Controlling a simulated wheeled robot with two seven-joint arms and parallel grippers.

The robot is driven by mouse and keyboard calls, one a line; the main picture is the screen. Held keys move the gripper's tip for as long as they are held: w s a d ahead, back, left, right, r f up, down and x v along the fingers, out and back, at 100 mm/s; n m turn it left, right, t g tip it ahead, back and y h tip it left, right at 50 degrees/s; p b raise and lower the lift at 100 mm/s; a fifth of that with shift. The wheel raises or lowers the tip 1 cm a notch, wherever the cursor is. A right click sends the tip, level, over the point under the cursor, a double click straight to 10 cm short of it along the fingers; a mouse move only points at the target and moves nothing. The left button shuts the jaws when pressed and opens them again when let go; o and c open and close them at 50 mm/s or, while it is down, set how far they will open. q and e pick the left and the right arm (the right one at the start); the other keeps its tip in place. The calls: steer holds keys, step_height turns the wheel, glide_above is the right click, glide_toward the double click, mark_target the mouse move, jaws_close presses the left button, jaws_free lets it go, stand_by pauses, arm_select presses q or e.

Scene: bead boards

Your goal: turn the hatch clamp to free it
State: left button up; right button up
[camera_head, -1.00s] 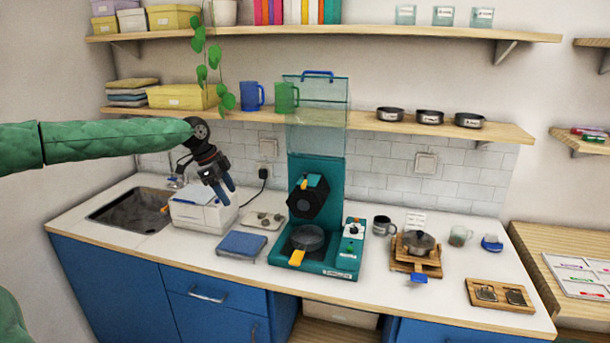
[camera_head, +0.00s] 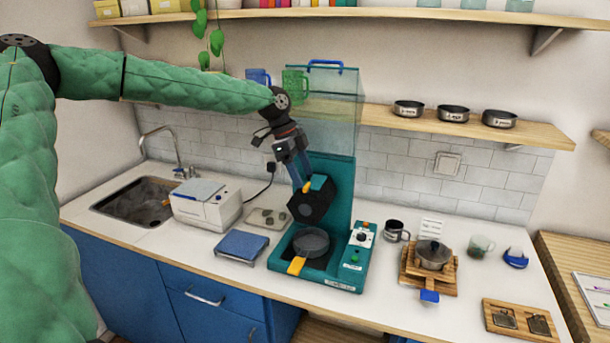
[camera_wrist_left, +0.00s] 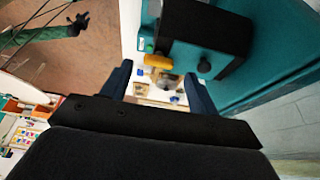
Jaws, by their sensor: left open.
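The hatch clamp appears to be the yellow lever (camera_head: 307,187) on the black box-shaped hatch (camera_head: 312,203) of the teal machine (camera_head: 338,185). In the left wrist view the yellow lever (camera_wrist_left: 158,61) shows just beyond the fingertips, beside the dark hatch (camera_wrist_left: 205,45). My left gripper (camera_head: 300,176) is open, with its blue fingers pointing down at the lever from above. In the left wrist view its fingers (camera_wrist_left: 157,82) stand apart with nothing held between them. I cannot tell whether a finger touches the lever. A small green and dark shape (camera_wrist_left: 78,24), probably my right arm and gripper, shows there.
A wooden stand with a pot (camera_head: 433,256) stands to the right.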

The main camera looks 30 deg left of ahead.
mark_target(307, 187)
arm_select(q)
steer(key=shift+w+d+f, duration=0.1)
steer(key=shift+d+f, duration=0.05)
steer(key=shift+f, duration=0.35)
steer(key=shift+s+d+f, duration=0.15)
steer(key=shift+s+f, duration=0.1)
steer(key=shift+f, duration=0.25)
arm_select(e)
steer(key=shift+s+d+f, duration=0.15)
steer(key=shift+d+f, duration=0.05)
steer(key=shift+f, duration=0.7)
arm_select(q)
steer(key=shift+w+f, duration=0.1)
steer(key=shift+c, duration=0.2)
steer(key=c, duration=1)
steer(key=shift+o, duration=0.2)
arm_select(e)
steer(key=shift+s, duration=0.1)
